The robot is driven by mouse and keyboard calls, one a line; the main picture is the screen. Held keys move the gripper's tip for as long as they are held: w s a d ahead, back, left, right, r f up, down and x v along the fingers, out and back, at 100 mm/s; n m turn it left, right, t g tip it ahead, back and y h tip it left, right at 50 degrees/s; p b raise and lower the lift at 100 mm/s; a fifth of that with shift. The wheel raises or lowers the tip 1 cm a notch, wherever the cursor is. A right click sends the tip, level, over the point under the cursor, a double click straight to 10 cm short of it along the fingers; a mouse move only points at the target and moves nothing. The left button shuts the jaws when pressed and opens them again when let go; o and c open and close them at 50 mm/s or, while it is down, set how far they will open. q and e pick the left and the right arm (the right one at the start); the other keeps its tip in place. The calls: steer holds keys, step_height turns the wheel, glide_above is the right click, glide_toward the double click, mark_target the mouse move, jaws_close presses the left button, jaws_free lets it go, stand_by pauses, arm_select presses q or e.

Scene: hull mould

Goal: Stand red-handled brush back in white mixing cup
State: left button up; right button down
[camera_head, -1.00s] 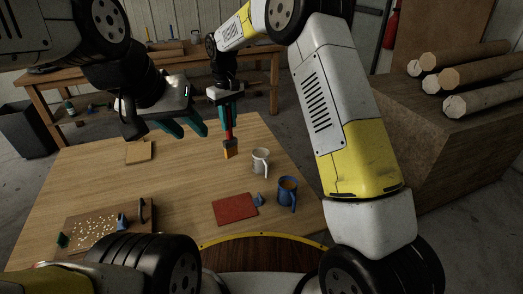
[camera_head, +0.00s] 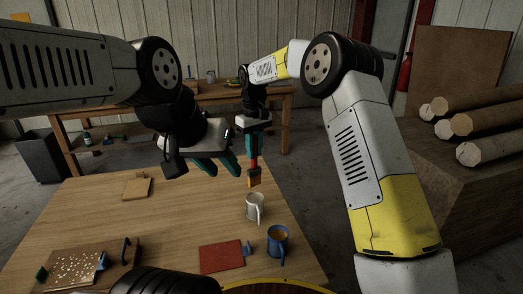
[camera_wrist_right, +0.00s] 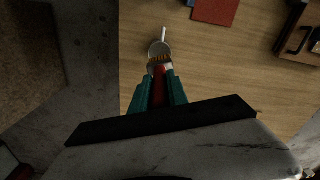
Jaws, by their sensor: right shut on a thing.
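My right gripper (camera_head: 254,137) is shut on the red-handled brush (camera_head: 254,161), which hangs upright with its orange-tan bristles down. The white mixing cup (camera_head: 255,207) stands on the table, just below the bristle tip in the head view, with a gap between them. In the right wrist view the bristles overlap the near part of the cup (camera_wrist_right: 158,48), and the teal fingers (camera_wrist_right: 158,95) close around the red handle (camera_wrist_right: 160,86). The cup's inside is partly hidden there. My left gripper (camera_head: 215,168) is open and empty, left of the brush and above the table.
A blue mug (camera_head: 278,243) with brown contents stands close in front of the cup. A red mat (camera_head: 222,257) lies left of the mug. A board with pale bits (camera_head: 73,266) lies at the left front; a small wooden block (camera_head: 136,188) lies farther back. Mid-left table is clear.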

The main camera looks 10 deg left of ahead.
mark_target(255, 169)
steer(key=shift+f, duration=0.1)
steer(key=shift+f, duration=4.15)
